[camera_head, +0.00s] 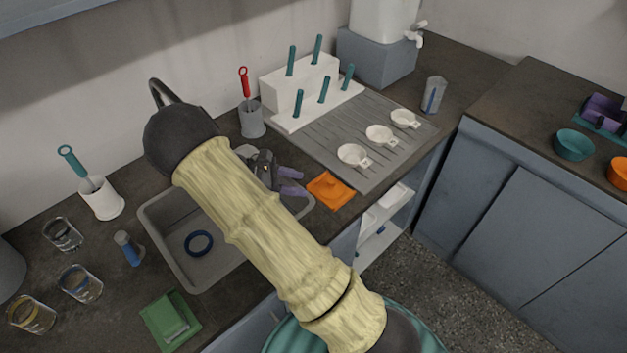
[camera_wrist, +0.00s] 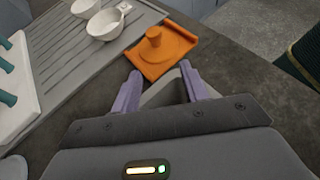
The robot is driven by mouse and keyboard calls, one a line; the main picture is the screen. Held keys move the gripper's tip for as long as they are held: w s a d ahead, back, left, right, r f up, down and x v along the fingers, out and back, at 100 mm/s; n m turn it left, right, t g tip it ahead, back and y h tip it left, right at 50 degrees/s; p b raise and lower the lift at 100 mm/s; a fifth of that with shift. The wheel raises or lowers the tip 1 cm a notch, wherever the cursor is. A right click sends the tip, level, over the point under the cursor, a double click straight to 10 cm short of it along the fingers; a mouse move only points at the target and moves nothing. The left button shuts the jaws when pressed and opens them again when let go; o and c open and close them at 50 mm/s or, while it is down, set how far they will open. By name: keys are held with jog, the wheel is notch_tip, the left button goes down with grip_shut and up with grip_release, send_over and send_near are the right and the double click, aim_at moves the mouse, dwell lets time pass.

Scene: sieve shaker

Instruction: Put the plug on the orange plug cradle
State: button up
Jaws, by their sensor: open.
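The orange plug cradle (camera_head: 343,201) is a square tray on the dark counter, right of the sink and near the front edge. In the wrist view the cradle (camera_wrist: 136,57) lies just beyond my fingertips. An orange round disc with an upright knob, seemingly the plug (camera_wrist: 153,42), lies on it. Both are the same orange, so I cannot tell fully whether they are separate pieces. My gripper (camera_head: 299,182) has purple fingers, and in the wrist view my gripper (camera_wrist: 160,70) is open and empty, a short way from the cradle and apparently not touching it.
The sink (camera_head: 170,240) with a blue ring (camera_head: 198,243) lies left of the cradle. White cups (camera_head: 355,155) stand on the grey drainboard (camera_head: 330,140) behind it. A green cradle (camera_head: 160,331) lies at the front left. Glasses stand at far left.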

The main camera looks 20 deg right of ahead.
jog(key=a, duration=0.2)
jog(key=w+a, duration=0.1)
jog(key=a, duration=0.2)
jog(key=shift+w, duration=0.15)
